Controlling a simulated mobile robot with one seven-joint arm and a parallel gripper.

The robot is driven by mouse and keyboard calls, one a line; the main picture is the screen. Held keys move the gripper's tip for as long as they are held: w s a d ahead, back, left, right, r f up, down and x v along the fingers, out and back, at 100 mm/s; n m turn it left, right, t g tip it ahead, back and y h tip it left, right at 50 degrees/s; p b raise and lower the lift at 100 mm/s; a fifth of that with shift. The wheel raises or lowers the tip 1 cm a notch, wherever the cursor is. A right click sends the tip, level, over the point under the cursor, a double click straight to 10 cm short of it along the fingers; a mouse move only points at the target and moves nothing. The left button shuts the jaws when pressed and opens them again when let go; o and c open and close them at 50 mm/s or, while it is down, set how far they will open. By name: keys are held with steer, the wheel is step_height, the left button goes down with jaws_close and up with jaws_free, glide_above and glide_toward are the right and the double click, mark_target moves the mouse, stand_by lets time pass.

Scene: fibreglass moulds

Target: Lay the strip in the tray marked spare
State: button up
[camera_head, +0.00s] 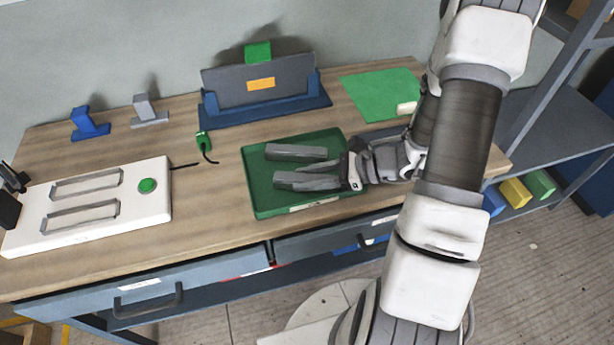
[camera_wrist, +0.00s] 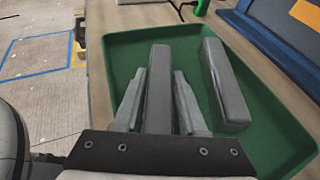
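A green tray (camera_head: 262,204) sits on the bench, with a pale label (camera_head: 313,204) on its front edge, too small to read. Two grey strips lie inside it: a rear strip (camera_head: 296,152) and a front strip (camera_head: 306,183). My gripper (camera_head: 325,180) is low over the tray from the right. The rear strip (camera_wrist: 226,85) lies apart to the right. The near end of the front strip is hidden by my gripper.
A white fixture (camera_head: 150,205) with two slots and a green button (camera_head: 147,186) stands left. A blue holder (camera_head: 265,112) with a grey panel is behind the tray. A green mat (camera_head: 375,90) lies back right. A small green-ended cable (camera_head: 204,143) lies between the fixture and tray.

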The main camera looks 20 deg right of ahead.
steer(key=o, duration=0.3)
steer(key=shift+o, duration=0.2)
steer(key=shift+r, duration=0.1)
steer(key=shift+r, duration=0.2)
steer(key=p+v, duration=0.1)
steer(key=v, duration=1.1)
steer(key=shift+a, duration=0.1)
